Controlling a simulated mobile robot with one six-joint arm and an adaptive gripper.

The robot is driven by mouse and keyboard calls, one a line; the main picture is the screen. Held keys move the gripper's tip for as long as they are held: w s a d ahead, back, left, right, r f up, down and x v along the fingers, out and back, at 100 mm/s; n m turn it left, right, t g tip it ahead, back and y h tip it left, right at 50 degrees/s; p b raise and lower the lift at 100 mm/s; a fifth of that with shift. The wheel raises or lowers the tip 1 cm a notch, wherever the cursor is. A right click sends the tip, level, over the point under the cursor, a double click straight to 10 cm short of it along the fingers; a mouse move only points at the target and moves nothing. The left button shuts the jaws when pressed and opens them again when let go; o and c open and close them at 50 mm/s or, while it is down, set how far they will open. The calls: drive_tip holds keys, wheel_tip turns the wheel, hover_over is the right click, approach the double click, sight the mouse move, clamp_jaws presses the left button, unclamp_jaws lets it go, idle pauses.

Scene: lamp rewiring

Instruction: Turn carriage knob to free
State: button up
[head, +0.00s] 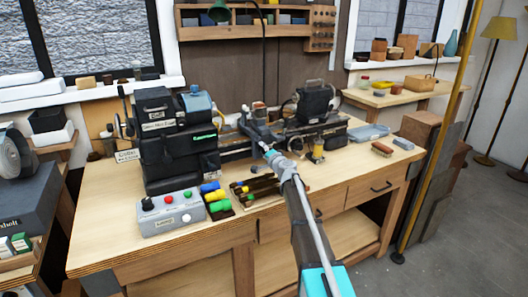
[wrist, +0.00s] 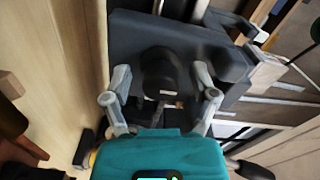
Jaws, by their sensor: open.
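The small lathe's dark carriage (head: 257,127) sits mid-bed on the workbench. In the wrist view its dark grey block (wrist: 130,42) fills the upper middle. A black rounded knob (wrist: 159,70) with a small pale mark stands out from it and looks like the carriage knob. My gripper (wrist: 160,98) is open, with one grey finger on each side of this knob and a visible gap to each. In the head view my gripper (head: 268,150) is at the front of the carriage, and the knob cannot be made out there.
The black headstock (head: 168,140) stands left of the carriage and the tailstock (head: 312,105) right. A second dark rounded part (wrist: 228,65) is close to the right finger.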

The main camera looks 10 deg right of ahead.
drive_tip(key=shift+s, duration=0.1)
drive_tip(key=v, duration=1.1)
drive_tip(key=shift+s, duration=0.35)
drive_tip(key=shift+d, duration=0.15)
drive_tip(key=s+a+f+n+g+y+p, duration=0.1)
drive_tip(key=s+a+f+n+g+p, duration=0.2)
drive_tip(key=s+a+n+g, duration=0.35)
drive_tip(key=s+a+f+n+g+y+p, duration=0.1)
drive_tip(key=s+a+f+n+g+p, duration=0.2)
drive_tip(key=s, duration=0.6)
drive_tip(key=s+d+f+n+g+h+p, duration=0.1)
drive_tip(key=s+d+g+h+p, duration=0.1)
drive_tip(key=s, duration=0.7)
drive_tip(key=s+d+f+g+h+p, duration=0.1)
drive_tip(key=s+d+g+h, duration=0.3)
drive_tip(key=s, duration=0.6)
drive_tip(key=shift+n+g+h+p, duration=0.35)
drive_tip(key=shift+g+h+p, duration=0.4)
drive_tip(key=shift+g+h, duration=0.1)
